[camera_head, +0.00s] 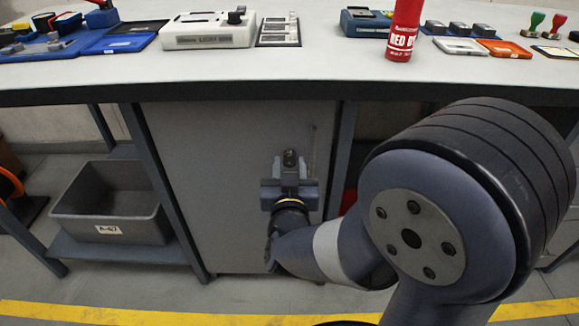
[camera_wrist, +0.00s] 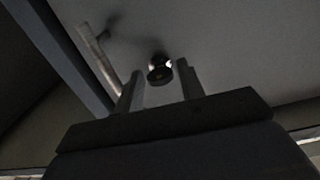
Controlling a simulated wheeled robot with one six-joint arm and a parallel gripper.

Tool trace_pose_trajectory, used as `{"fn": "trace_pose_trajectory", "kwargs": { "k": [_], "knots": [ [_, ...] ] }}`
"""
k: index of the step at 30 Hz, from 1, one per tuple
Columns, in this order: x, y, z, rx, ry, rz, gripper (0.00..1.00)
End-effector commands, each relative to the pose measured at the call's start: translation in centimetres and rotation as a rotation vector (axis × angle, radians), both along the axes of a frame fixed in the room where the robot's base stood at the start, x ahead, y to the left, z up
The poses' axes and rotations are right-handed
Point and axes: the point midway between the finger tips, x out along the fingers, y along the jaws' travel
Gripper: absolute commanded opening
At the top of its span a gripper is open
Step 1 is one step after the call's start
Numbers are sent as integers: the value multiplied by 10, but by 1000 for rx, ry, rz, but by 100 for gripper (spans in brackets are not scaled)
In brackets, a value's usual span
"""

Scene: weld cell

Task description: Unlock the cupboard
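The cupboard's grey door (camera_head: 215,165) is under the bench and looks closed. In the wrist view, a small round dark lock knob (camera_wrist: 159,70) with a bright rim stands out from the door (camera_wrist: 225,45). My gripper (camera_head: 290,168) is in front of the door's right part. In the wrist view its two fingers are apart, with the knob showing between their tips and a visible gap on each side. How deep the knob sits between them is hard to tell. A slim bar handle (camera_wrist: 100,57) is left of the knob there; it also shows above right of my gripper (camera_head: 313,146).
The worktop (camera_head: 330,68) overhangs the door and carries a red can (camera_head: 402,32), a white device (camera_head: 207,35) and several trays. A grey bin (camera_head: 112,205) sits on a low shelf at left. Bench legs (camera_head: 160,185) flank the door. A yellow line (camera_head: 150,315) crosses the floor.

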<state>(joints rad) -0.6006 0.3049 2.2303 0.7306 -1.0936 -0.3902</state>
Motion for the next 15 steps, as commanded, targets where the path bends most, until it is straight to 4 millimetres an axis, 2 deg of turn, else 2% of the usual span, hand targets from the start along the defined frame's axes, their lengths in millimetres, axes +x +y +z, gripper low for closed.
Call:
{"fn": "trace_pose_trajectory", "kwargs": {
  "k": [1, 12, 15],
  "knots": [
    [0, 0, 0, 0, 0, 0, 33],
    [0, 0, 0, 0, 0, 0, 4],
    [0, 0, 0, -2, 0, 0, 4]
  ]
}}
